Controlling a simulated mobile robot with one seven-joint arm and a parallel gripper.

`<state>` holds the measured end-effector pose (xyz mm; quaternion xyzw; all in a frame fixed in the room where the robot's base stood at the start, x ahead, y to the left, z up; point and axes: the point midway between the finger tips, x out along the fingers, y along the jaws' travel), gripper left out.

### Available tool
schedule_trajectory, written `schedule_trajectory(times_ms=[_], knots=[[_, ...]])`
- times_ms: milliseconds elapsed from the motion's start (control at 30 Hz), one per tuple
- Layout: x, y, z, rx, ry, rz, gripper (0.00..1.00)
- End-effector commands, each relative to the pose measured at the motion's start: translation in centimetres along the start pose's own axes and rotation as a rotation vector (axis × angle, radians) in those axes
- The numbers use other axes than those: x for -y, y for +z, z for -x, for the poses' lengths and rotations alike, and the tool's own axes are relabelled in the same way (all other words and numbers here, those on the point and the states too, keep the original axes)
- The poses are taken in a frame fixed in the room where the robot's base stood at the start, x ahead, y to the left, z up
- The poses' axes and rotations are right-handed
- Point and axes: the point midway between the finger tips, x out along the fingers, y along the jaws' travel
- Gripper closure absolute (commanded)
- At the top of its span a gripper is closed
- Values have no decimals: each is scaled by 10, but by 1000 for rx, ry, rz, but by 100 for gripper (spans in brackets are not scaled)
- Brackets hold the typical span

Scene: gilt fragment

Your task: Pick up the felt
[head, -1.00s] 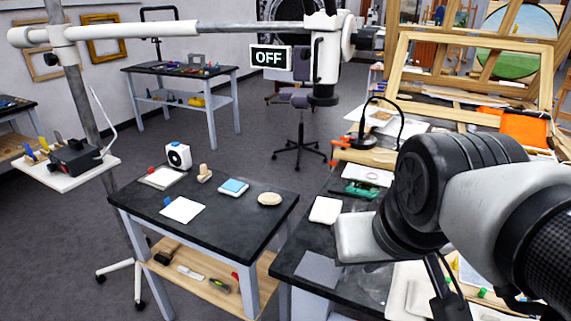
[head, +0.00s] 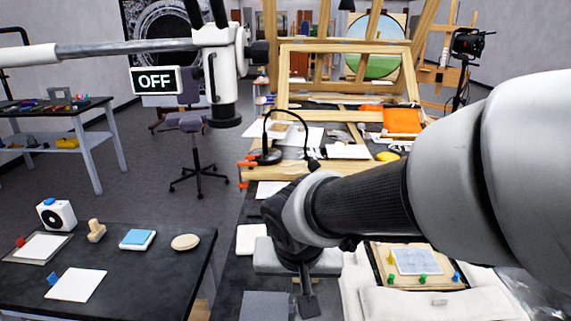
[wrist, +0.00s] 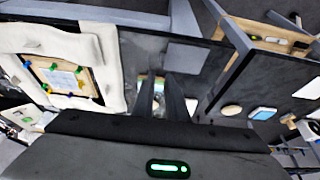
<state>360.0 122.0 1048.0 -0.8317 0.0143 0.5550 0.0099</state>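A flat grey square sheet (head: 265,305), which looks like the felt, lies on the dark bench top at the bottom of the head view. In the wrist view a grey sheet (wrist: 187,57) lies just beyond and to the right of my fingertips. My gripper (wrist: 160,80) points down over the bench, its two dark fingers apart with nothing seen between them. In the head view my gripper (head: 306,300) is just right of the sheet, partly hidden by my wrist. The gripper and sheet appear apart.
A framed panel with coloured pins (head: 417,265) lies on white padding to the right. A white pad (head: 251,238) is behind the grey sheet. A black lamp (head: 268,152) stands farther back. A separate dark table (head: 140,285) with small items is to the left, across a gap.

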Motion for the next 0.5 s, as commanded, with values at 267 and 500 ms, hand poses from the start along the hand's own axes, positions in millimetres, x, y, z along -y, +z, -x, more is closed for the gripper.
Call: schedule_trajectory(times_ms=[267, 500], knots=[[-1, 3, -64, 6, 3, 1, 88], [-1, 1, -103, 3, 1, 1, 88]])
